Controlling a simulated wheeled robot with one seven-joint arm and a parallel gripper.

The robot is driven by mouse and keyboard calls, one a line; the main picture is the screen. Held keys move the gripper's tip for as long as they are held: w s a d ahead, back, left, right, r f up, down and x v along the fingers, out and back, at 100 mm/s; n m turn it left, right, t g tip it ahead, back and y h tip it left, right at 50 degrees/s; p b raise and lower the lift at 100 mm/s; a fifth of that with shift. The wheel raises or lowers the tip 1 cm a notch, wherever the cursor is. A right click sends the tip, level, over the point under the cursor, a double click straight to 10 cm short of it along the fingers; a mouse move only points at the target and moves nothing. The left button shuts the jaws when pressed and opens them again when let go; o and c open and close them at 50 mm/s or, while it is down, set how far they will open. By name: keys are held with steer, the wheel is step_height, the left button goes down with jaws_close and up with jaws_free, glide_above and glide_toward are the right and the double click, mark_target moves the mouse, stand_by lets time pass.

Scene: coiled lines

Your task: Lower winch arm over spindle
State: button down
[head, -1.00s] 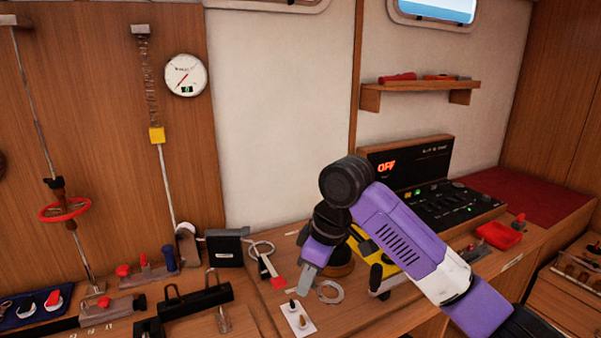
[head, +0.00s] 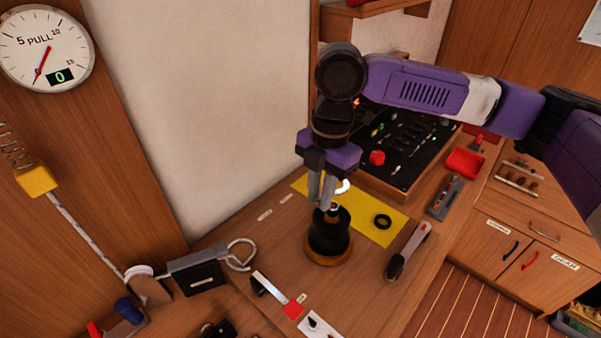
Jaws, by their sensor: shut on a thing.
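The black winch drum (head: 330,240) stands upright on a round wooden base on the bench in the head view. Its spindle (head: 333,208) shows as a small stub at the top, close to the fingers. My gripper (head: 327,200) points down just above the drum, with its grey fingers shut. A small pale curved piece (head: 343,187) shows beside the fingers; it looks like part of the winch arm in my grip. Most of it is hidden by the fingers, so I cannot tell its tilt or whether it touches the spindle.
A yellow mat (head: 365,223) with a black ring (head: 382,222) lies behind the drum. A grey-handled tool (head: 408,250) lies at its right. A metal strip with a red end (head: 292,310) and a white card (head: 318,326) lie in front. A control panel (head: 405,150) stands behind.

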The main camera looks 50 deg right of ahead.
steer(key=shift+f+b, duration=2)
steer(key=shift+f, duration=0.15)
steer(key=shift+f+b, duration=0.35)
steer(key=shift+f, duration=0.5)
steer(key=shift+p, duration=0.45)
steer(key=shift+f, duration=0.2)
steer(key=shift+f+b, duration=0.35)
steer(key=shift+b, duration=0.05)
steer(key=shift+f+b, duration=1.15)
steer(key=shift+f, duration=0.75)
steer(key=c, duration=0.9)
jaws_free()
